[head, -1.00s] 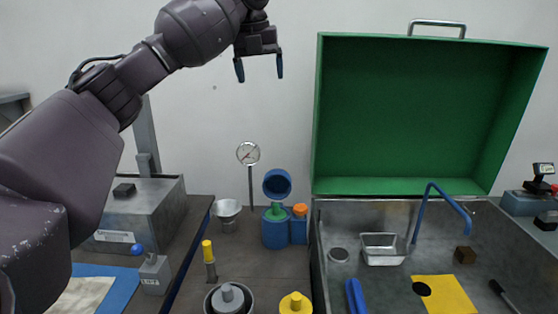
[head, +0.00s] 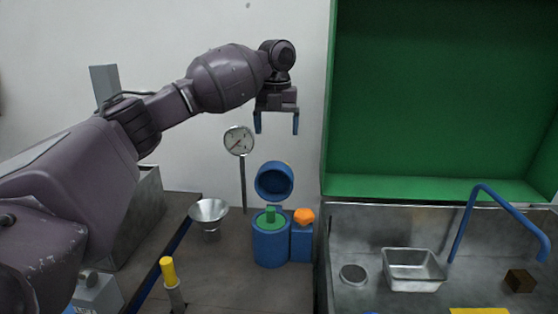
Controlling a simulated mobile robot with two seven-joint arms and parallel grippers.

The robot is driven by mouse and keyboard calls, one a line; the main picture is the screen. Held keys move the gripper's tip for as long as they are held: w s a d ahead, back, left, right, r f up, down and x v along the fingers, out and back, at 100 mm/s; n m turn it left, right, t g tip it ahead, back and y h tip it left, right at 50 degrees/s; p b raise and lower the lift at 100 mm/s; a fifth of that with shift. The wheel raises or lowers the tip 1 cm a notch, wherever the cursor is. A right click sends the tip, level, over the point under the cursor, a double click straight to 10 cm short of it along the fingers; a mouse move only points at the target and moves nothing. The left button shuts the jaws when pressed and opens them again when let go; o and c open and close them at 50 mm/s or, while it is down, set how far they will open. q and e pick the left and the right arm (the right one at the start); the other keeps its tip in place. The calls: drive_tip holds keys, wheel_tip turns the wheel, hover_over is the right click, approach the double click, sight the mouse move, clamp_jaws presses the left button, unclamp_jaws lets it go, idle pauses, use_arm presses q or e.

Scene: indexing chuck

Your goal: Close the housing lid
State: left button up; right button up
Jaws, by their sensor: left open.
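The blue housing (head: 271,247) stands on the grey bench at the centre. Its round blue lid (head: 274,181) is tilted up at the back, hinged open with its hollow side facing me. A green part with a raised knob (head: 270,217) sits in the housing's open top. My left gripper (head: 276,124) is open and empty, fingers pointing down, above the lid and apart from it in the picture. My right gripper is not in view.
A dial gauge (head: 239,141) on a thin post stands just left of the lid.

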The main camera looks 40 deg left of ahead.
sight(275, 177)
use_arm(q)
wheel_tip(275, 177, down, 7)
drive_tip(key=shift+w+f+b, duration=0.1)
drive_tip(key=shift+f+b, duration=0.1)
drive_tip(key=shift+b, duration=0.35)
drive_tip(key=shift+f, duration=0.7)
